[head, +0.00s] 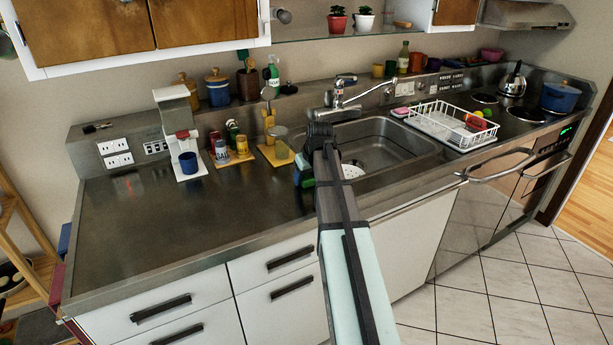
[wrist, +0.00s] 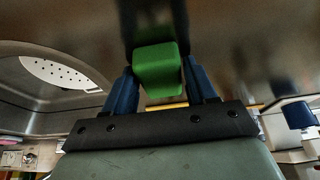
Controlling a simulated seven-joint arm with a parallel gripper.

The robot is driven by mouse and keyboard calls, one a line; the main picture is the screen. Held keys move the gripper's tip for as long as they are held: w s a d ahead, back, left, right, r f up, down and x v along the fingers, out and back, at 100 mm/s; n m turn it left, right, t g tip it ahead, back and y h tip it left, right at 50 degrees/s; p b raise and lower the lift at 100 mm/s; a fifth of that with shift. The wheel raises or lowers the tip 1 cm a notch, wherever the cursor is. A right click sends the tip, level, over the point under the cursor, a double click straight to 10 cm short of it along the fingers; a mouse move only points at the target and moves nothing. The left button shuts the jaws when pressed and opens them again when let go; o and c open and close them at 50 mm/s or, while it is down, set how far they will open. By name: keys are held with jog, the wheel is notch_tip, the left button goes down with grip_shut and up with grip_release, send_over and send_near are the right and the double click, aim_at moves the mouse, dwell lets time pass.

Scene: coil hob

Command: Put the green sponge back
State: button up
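The green sponge (head: 308,183) is at the front of the steel counter, just left of the sink, partly hidden by my arm in the head view. In the wrist view the green sponge (wrist: 158,70) sits between the two blue fingers of my gripper (wrist: 161,82). Both fingers appear to press its sides, so my gripper looks shut on it. In the head view my gripper (head: 302,177) is low over the counter; whether the sponge touches the steel is unclear. The sink (head: 385,143) is just right of it.
A pink item (head: 400,112) lies behind the sink, near a white dish rack (head: 450,125). The faucet (head: 340,100) stands behind my gripper. Jars on a yellow board (head: 276,155) and a coffee machine (head: 178,130) stand to the left. The left counter is clear.

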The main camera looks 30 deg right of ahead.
jog(key=o, duration=0.3)
jog(key=shift+r, duration=0.1)
jog(key=v, duration=1.2)
dwell(0.5)
